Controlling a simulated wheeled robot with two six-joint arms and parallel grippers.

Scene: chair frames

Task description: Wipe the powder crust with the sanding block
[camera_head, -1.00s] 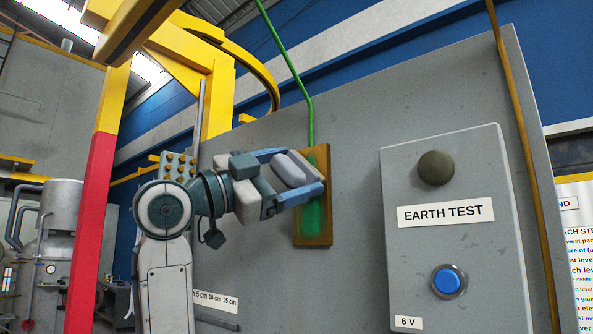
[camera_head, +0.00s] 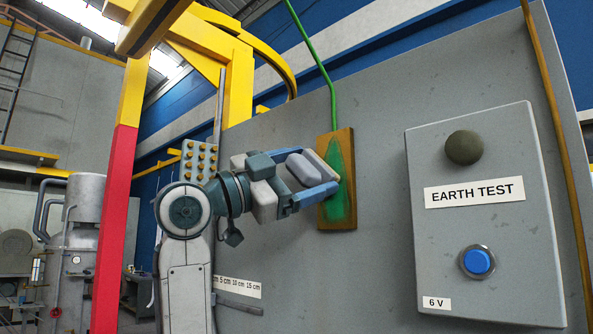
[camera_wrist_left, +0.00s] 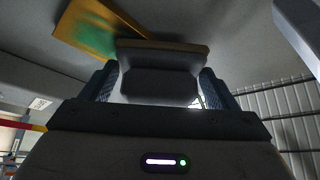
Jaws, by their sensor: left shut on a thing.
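The powder crust (camera_head: 343,195) is a green patch on an upright brown plate (camera_head: 347,137) fixed to the grey panel. It also shows as a green smear in the left wrist view (camera_wrist_left: 88,38). My left gripper (camera_head: 318,172) is shut on the sanding block (camera_head: 303,170), a grey rounded block with a tan face, also seen in the left wrist view (camera_wrist_left: 160,82). The block is in front of the plate's left middle part and hides some of it. I cannot tell whether the tan face touches the crust. My right gripper is out of view.
A grey box labelled EARTH TEST (camera_head: 474,192) with a blue button (camera_head: 478,262) and a dark knob (camera_head: 464,147) stands out to the right. A green cable (camera_head: 320,70) runs to the plate's top. A stud block (camera_head: 200,160) and a red-yellow post (camera_head: 115,200) are left.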

